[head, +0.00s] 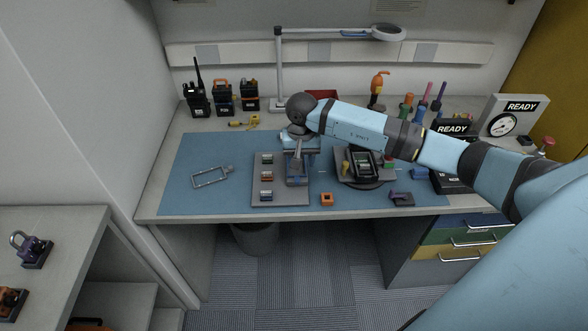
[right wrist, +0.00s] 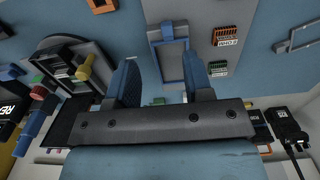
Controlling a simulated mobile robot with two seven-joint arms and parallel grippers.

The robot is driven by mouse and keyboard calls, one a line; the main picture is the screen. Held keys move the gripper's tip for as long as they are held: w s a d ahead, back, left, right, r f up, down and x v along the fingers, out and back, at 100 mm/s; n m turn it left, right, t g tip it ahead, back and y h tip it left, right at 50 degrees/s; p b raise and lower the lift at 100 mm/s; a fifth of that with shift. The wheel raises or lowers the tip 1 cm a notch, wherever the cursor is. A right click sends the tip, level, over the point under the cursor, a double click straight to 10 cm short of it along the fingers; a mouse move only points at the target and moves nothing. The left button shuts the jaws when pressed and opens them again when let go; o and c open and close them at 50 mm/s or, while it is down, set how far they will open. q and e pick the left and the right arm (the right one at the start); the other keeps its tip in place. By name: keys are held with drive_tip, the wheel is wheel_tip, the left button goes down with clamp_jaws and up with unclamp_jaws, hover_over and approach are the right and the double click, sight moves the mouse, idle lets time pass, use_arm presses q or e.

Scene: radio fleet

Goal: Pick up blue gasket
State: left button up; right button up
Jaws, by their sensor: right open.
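A blue-grey rectangular frame with a tab, which looks like the blue gasket (right wrist: 168,37), lies on the grey tray (head: 262,197). In the head view my right gripper (head: 299,150) is over the tray's back end, largely covered by my arm. My left gripper is not in view.
Several small connectors (head: 266,177) sit along the tray's left side. A grey metal frame (head: 211,177) lies on the blue mat (head: 190,150). A radio on a turntable (head: 360,163) stands close to the tray's right. An orange part (head: 327,199) lies in front.

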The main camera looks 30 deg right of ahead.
sight(297, 181)
wheel_tip(297, 181, down, 3)
drive_tip(key=shift+a+r, duration=0.1)
drive_tip(key=f, duration=0.1)
drive_tip(key=f+p, duration=0.1)
drive_tip(key=f, duration=0.2)
drive_tip(key=shift+w+a+f, duration=0.1)
drive_tip(key=shift+w+a, duration=0.1)
drive_tip(key=shift+a, duration=0.15)
drive_tip(key=shift+f+p, duration=0.3)
drive_tip(key=shift+f, duration=0.3)
clamp_jaws()
